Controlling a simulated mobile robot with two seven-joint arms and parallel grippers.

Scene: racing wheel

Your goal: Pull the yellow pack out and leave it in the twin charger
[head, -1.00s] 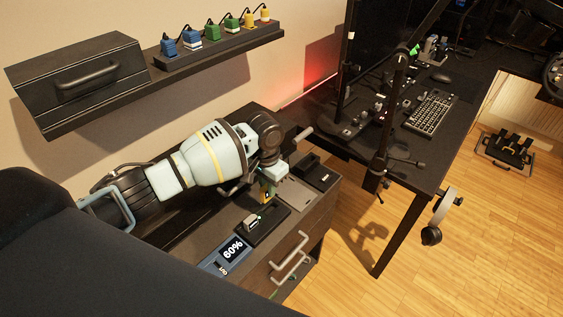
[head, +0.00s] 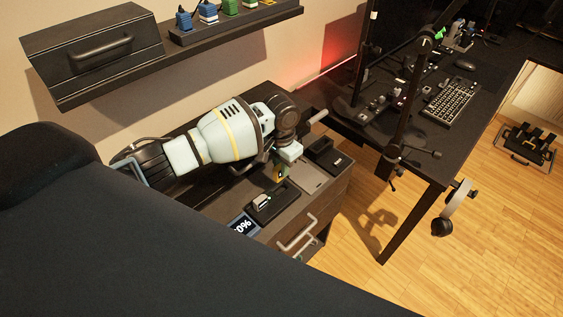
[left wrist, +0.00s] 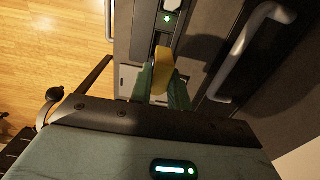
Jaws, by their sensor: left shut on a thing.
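My left gripper (head: 279,174) points down over the cabinet top, at the far end of the black charger (head: 270,206). In the left wrist view its green fingers (left wrist: 163,88) are shut on the yellow pack (left wrist: 163,62). The pack is at the end of the charger's dark slot strip; I cannot tell whether it is seated or just above. A pale pack (head: 261,201) with a green light sits in the charger's near part; it also shows in the left wrist view (left wrist: 168,17). My right gripper is not in view.
A display (head: 243,227) stands by the charger's near end, partly hidden. A grey plate (head: 307,175) and a black tray (head: 328,160) lie beyond. Drawer handles (head: 297,233) stick out in front. A wall shelf (head: 235,30) holds several coloured packs. A dark desk (head: 425,155) stands right.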

